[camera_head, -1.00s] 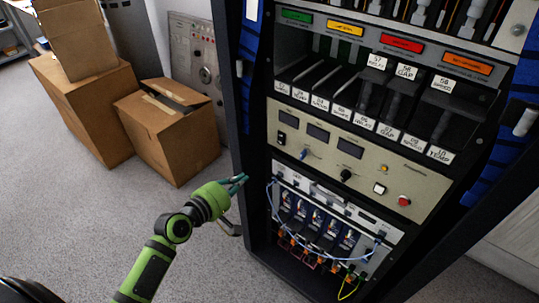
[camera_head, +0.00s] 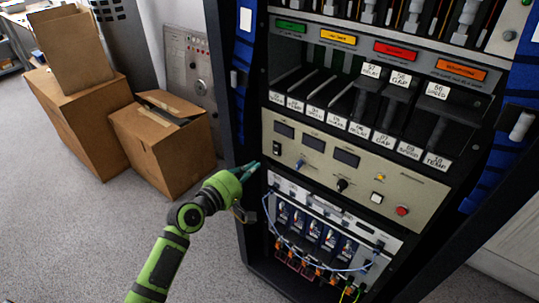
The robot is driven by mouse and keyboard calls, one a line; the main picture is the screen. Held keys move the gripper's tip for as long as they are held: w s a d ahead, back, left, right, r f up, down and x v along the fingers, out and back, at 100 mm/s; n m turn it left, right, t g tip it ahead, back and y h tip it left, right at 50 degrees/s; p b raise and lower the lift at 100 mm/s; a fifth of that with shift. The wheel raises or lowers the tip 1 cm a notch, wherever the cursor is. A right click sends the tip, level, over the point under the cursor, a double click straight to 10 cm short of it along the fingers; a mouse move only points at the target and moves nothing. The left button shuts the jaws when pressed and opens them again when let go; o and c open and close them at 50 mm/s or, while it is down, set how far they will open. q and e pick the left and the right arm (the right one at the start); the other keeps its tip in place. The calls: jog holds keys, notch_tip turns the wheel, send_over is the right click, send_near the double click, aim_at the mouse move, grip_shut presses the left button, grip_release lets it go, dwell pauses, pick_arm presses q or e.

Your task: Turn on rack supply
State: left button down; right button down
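The rack supply is a beige panel (camera_head: 320,168) in the middle of the rack, with three dark display windows. At its left end is a black rocker switch (camera_head: 277,148), with a blue knob (camera_head: 299,164) and a black knob (camera_head: 341,185) to the right. Further right are a small yellow lamp (camera_head: 380,177), a white square button (camera_head: 376,197) and a red round button (camera_head: 402,211). My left gripper (camera_head: 252,169), green with teal fingers, is at the rack's left edge, just left of and below the rocker switch. The finger gap is too small to judge. My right gripper is out of view.
Labelled black slots (camera_head: 390,110) are above the panel. Below it is a unit with blue modules (camera_head: 313,228) and a looping pale cable. Cardboard boxes (camera_head: 168,150) stand on the floor at left. The grey floor (camera_head: 90,235) in front is clear.

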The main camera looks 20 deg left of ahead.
aim_at(276, 151)
pick_arm(q)
jog(key=x, duration=0.8)
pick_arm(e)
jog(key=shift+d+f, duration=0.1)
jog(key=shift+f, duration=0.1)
